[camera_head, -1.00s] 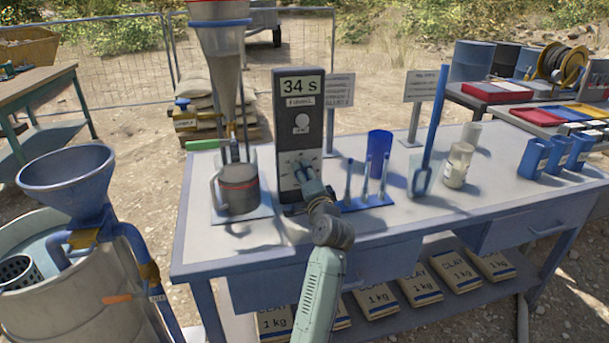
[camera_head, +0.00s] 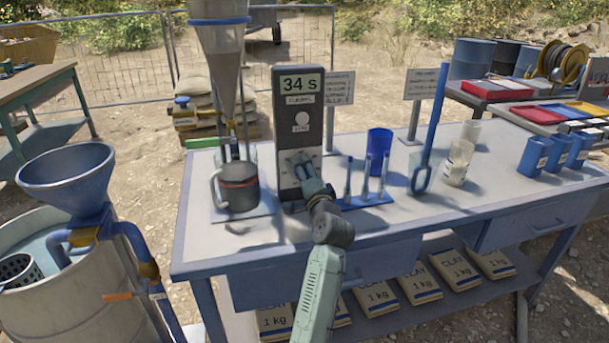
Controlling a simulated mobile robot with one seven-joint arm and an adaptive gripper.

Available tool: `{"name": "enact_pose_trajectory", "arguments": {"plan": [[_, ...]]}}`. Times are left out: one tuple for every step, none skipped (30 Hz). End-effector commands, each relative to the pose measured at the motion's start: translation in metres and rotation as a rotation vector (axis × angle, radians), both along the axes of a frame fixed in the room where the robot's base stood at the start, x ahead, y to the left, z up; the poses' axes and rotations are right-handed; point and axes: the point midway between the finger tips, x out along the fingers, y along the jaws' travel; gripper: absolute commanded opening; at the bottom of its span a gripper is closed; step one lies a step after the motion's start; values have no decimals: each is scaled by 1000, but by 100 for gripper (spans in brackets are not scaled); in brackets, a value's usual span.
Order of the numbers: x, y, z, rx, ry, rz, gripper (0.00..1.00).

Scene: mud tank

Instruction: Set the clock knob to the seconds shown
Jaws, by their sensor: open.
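The clock (camera_head: 286,130) is a tall dark box with a grey front plate, standing upright on the table. Its display (camera_head: 300,84) reads 34 S. A round white button (camera_head: 302,119) sits below the display. My gripper (camera_head: 302,164) is open at the lower part of the clock's front, in front of the knob area. The knob is mostly hidden by my fingers, so its setting and any contact cannot be told.
To the right are a blue rack of small tubes (camera_head: 368,198), a blue cup (camera_head: 379,150), a blue paddle (camera_head: 432,125) and a jar (camera_head: 457,162). The table front (camera_head: 425,222) is mostly clear.

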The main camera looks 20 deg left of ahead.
Motion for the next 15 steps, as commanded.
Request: {"name": "enact_pose_trajectory", "arguments": {"plan": [[0,0,0,0,0,0,57],[0,0,0,0,0,0,57],[-1,0,0,0,0,0,57],[-1,-1,0,0,0,0,57],[-3,-2,0,-1,-1,-1,57],[-6,-4,-1,-1,-1,-1,57],[-8,-6,-1,0,1,-1,57],[-12,-9,-1,-1,-1,-1,57],[-18,-13,-1,-3,0,-1,57],[-22,-16,-1,-3,-1,-2,57],[-28,-19,-1,-3,-1,-2,57],[-35,-25,-1,-3,0,-2,57],[-40,-29,-1,-3,0,-2,57],[-46,-33,-1,-3,0,-2,57],[-54,-37,-1,-3,-1,-2,57]]}}
